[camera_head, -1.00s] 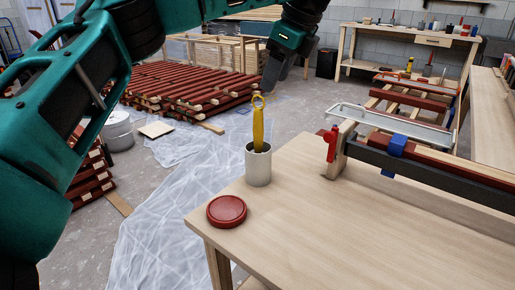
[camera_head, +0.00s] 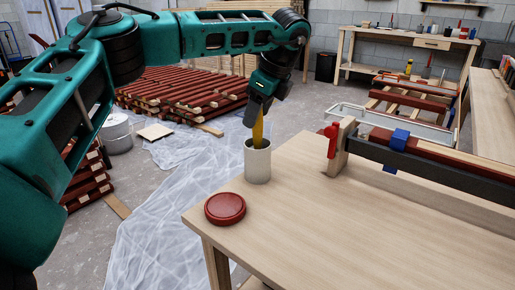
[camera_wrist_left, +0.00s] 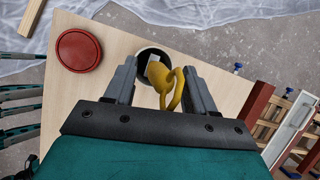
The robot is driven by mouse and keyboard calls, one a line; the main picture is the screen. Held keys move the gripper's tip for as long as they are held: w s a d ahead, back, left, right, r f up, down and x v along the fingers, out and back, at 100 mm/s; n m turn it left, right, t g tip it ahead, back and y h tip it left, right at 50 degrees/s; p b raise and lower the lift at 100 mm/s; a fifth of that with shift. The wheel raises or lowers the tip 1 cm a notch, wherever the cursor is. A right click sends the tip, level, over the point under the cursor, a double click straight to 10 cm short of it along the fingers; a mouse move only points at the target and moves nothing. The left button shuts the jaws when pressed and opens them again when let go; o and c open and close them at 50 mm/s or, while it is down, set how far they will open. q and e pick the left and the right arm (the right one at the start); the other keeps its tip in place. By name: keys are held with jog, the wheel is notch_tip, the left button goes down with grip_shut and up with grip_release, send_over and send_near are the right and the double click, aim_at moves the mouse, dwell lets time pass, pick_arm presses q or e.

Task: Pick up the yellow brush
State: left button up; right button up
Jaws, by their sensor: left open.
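The yellow brush (camera_head: 258,131) stands handle-up in a white cylindrical cup (camera_head: 257,162) near the left corner of the wooden table. My left gripper (camera_head: 256,115) is directly above the cup, pointing down, around the top of the handle. In the left wrist view, the open fingers (camera_wrist_left: 158,85) stand on both sides of the yellow handle (camera_wrist_left: 170,80). The handle's ring end is closer to the right finger; I cannot tell whether they touch. The brush's lower end is inside the cup. My right gripper is not in view.
A round red lid (camera_head: 225,208) lies on the table (camera_head: 330,225) in front of the cup. A red-handled clamp (camera_head: 332,140) and a long dark rail (camera_head: 430,166) stand to the right. The front of the table is clear.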

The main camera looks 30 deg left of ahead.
pick_arm(q)
jog(key=shift+r, duration=0.1)
grip_shut()
dwell(0.3)
